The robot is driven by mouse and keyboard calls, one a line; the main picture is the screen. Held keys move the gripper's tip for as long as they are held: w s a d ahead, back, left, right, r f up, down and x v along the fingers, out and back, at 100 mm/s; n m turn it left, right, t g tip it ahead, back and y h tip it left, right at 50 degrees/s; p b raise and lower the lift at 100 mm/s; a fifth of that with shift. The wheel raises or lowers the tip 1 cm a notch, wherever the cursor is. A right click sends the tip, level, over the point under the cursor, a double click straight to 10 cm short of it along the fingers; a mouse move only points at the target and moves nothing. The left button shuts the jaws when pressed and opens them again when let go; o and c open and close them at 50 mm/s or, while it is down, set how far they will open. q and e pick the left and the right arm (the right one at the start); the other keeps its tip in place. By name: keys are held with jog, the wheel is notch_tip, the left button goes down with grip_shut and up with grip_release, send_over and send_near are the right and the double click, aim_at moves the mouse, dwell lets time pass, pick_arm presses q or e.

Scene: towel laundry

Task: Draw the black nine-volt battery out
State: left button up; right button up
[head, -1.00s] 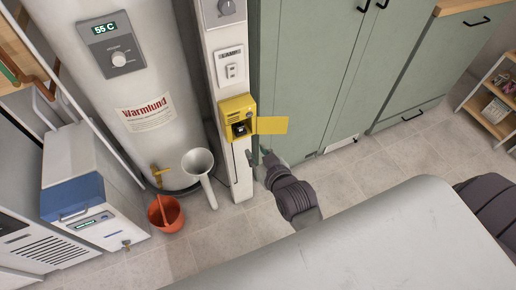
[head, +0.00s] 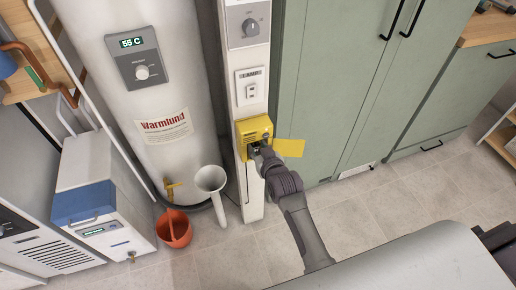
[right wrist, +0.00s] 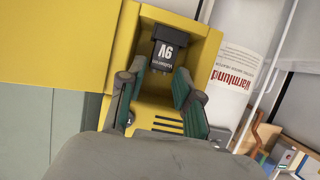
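The black nine-volt battery (right wrist: 167,46) sits in the open yellow box (right wrist: 202,40), its "9V" label facing the right wrist camera. The yellow box (head: 254,126) is fixed to the white post in the head view, with its yellow door (head: 289,148) swung out to the right. My right gripper (right wrist: 162,85) is open at the box's mouth, one green-padded finger on each side just short of the battery. In the head view my right gripper (head: 259,150) covers most of the box's opening. My left gripper is not in view.
A white water heater (head: 150,90) stands left of the post. A white funnel (head: 210,180) and an orange bucket (head: 174,230) are below. Green cabinets (head: 335,80) stand to the right. The tiled floor in front is mostly clear.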

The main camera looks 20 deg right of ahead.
jog(key=shift+w+f, duration=0.1)
jog(key=shift+w, duration=0.1)
grip_shut()
jog(key=shift+w+r+p, duration=0.1)
jog(key=shift+r+p, duration=1.1)
jog(key=shift+r, duration=0.15)
jog(key=s+p, duration=0.6)
jog(key=s, duration=0.4)
jog(key=shift+d, duration=0.2)
dwell(0.6)
